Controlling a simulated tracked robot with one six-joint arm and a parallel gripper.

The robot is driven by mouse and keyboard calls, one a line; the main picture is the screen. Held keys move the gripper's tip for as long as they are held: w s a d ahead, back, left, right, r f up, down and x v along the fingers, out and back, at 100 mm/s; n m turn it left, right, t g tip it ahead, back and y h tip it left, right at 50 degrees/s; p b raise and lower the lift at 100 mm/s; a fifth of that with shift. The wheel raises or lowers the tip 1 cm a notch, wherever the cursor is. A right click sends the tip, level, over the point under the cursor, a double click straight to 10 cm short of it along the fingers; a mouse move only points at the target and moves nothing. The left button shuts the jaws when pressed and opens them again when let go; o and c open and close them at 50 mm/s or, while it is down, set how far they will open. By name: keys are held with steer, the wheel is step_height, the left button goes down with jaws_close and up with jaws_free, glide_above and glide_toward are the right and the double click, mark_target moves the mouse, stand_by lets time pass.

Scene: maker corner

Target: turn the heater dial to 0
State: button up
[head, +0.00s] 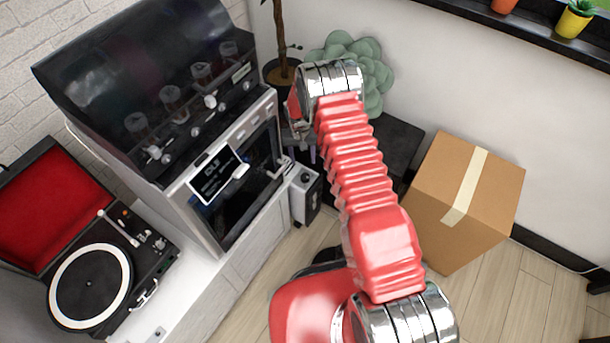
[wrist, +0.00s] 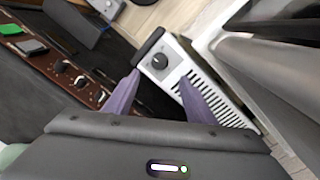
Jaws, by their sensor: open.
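The heater is a slim white unit with a slotted side; it stands on the floor beside the cabinet in the head view (head: 304,204) and shows in the wrist view (wrist: 213,101). Its round black dial (wrist: 160,62) sits on the pale top panel near a dark handle or edge. The dial's pointer and any numbers are too small to read. My gripper (wrist: 160,79) has two purple fingers, apart and empty, one to each side of the dial's panel in the picture. I cannot tell how far above it they are. In the head view my arm hides most of the gripper.
A brown panel with several knobs (wrist: 62,68) lies left of the heater in the wrist view. In the head view, an oven-like machine (head: 235,190) stands left of the heater and a cardboard box (head: 480,190) stands right. Wooden floor shows in front.

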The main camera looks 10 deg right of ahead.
mark_target(305, 177)
steer(key=f, duration=1.2)
steer(key=shift+s+d+f, duration=0.1)
steer(key=shift+d+f, duration=0.05)
steer(key=shift+d, duration=0.25)
steer(key=c, duration=1)
